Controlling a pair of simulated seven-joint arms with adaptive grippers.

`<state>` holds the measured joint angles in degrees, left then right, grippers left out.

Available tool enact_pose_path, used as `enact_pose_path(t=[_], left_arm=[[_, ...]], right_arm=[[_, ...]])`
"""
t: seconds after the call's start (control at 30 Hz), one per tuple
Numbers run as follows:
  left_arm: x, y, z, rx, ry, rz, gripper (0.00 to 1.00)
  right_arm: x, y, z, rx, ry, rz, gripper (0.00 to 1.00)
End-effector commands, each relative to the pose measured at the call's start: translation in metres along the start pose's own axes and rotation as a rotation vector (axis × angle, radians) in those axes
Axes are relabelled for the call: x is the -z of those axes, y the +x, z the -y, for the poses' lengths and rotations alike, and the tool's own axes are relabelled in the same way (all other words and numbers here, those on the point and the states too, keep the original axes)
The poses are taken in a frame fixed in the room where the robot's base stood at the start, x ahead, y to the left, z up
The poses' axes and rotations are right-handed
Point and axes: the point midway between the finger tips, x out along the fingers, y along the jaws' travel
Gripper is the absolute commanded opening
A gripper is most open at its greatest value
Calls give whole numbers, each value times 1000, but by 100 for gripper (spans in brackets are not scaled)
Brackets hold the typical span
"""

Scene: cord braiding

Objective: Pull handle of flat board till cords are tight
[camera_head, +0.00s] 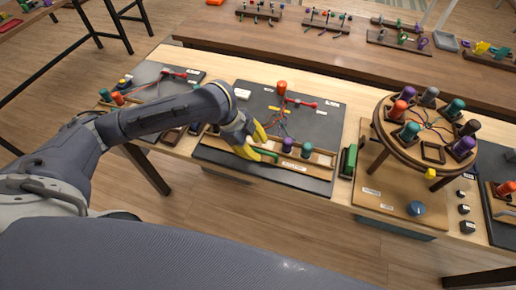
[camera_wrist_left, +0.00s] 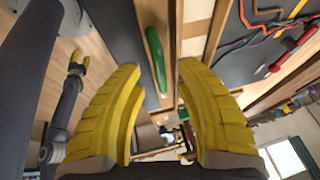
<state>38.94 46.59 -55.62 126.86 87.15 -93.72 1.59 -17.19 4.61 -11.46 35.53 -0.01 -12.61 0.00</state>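The flat board (camera_head: 318,128) is a dark panel with cords, a red handle (camera_head: 301,103) and a wooden rail along its near side. A green handle-like bar (camera_head: 264,153) lies by that rail; it also shows in the left wrist view (camera_wrist_left: 156,62). My left gripper (camera_head: 258,140) is over the board's near left part, close to the green bar. In the left wrist view its yellow fingers (camera_wrist_left: 160,75) are spread, with the bar beyond the gap. A gripper, likely my right one (camera_wrist_left: 79,64), shows small at the left; its opening is unclear.
A purple spool (camera_head: 287,145) and a teal spool (camera_head: 307,151) stand on the rail. An orange peg (camera_head: 281,88) stands at the back. A round braiding stand (camera_head: 432,147) rises at right. A green block (camera_head: 348,160) lies between it and the board.

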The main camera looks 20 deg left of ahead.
Motion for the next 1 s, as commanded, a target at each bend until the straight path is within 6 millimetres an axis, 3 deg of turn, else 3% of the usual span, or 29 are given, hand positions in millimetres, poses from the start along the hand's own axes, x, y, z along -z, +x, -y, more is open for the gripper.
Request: enact_pose_path(t=[0.2, 0.6, 0.9, 1.0], left_arm=[[0, 12, 0, -1, -1, 0, 34], [0, 14, 0, 0, 0, 0, 35], [0, 14, 0, 0, 0, 0, 0], [0, 14, 0, 0, 0, 0, 0]], right_arm=[[0, 0, 0, 0, 0, 0, 44], [0, 0, 0, 0, 0, 0, 44], [0, 0, 0, 0, 0, 0, 44], [0, 0, 0, 0, 0, 0, 44]])
